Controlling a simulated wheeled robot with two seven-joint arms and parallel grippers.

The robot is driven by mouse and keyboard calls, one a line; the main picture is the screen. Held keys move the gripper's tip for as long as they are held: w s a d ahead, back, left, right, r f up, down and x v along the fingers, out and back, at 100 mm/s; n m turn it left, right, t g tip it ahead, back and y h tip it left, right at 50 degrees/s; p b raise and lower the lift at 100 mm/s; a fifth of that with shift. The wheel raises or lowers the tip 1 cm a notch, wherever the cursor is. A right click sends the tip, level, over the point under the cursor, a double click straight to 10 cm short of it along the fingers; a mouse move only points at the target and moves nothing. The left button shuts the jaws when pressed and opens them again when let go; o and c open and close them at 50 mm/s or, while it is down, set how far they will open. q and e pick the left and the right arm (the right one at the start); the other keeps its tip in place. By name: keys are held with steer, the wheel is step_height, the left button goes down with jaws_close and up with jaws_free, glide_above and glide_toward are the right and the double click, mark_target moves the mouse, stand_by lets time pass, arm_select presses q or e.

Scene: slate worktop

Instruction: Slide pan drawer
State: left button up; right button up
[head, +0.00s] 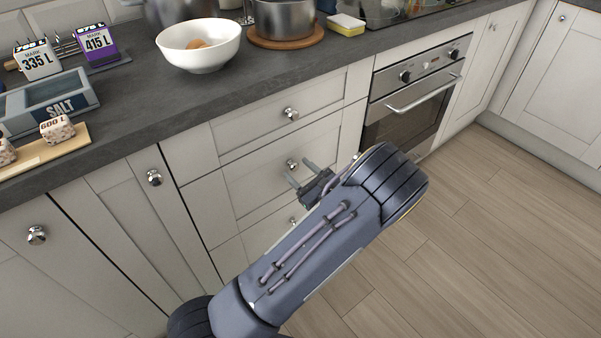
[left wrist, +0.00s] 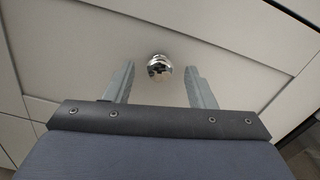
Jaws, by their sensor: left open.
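A stack of cream drawer fronts stands under the worktop, all shut flush. The top drawer has a round chrome knob (head: 290,114). The middle drawer (head: 255,184) has its own knob (head: 291,165), and a lower knob (head: 293,221) is partly hidden by my arm. My left gripper (head: 301,173) is open and empty in front of the middle drawer. In the left wrist view, a chrome knob (left wrist: 160,67) lies between the spread fingertips of the left gripper (left wrist: 160,78), with gaps on both sides. My right gripper is not in view.
On the slate worktop (head: 150,105) are a white bowl (head: 198,46), a pot (head: 284,18) on a wooden board, a sponge (head: 346,25) and a salt box (head: 50,100). An oven (head: 415,90) stands right of the drawers. The wooden floor (head: 480,220) in front is clear.

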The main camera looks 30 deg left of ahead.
arm_select(q)
steer(key=shift+c, duration=0.2)
jaws_close()
